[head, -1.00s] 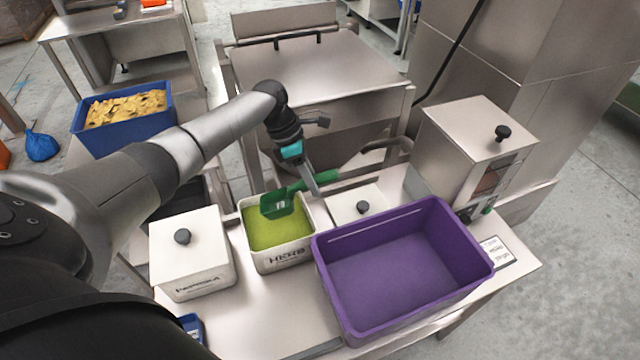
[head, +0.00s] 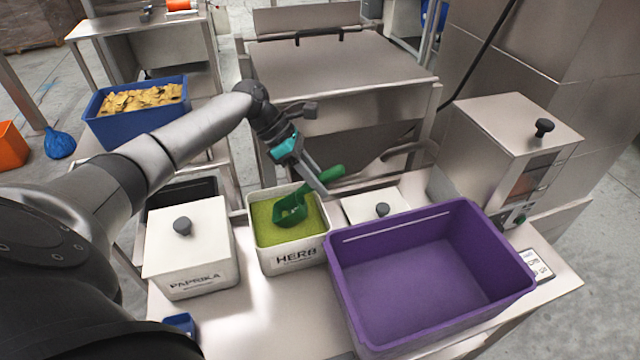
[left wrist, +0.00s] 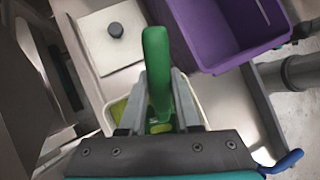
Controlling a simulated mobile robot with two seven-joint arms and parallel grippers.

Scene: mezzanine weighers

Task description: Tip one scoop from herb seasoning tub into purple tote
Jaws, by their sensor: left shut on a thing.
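The herb tub (head: 296,262) is a white, open tub labelled HERB, filled with green seasoning (head: 262,225). My left gripper (head: 322,186) is shut on the handle of a green scoop (head: 291,210), above the tub's back right rim. The scoop's bowl is down at the seasoning, and how deep it sits is hard to tell. In the left wrist view the scoop's handle (left wrist: 157,70) stands between the fingers and the bowl is hidden. The purple tote (head: 400,285) stands open and empty, right of the tub. My right gripper is not in view.
A lidded paprika tub (head: 190,245) stands left of the herb tub. Another lidded tub (head: 362,205) is behind the tote. A steel box with a black knob (head: 515,135) stands at the back right. A blue bin of yellow pieces (head: 112,128) is at the far left.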

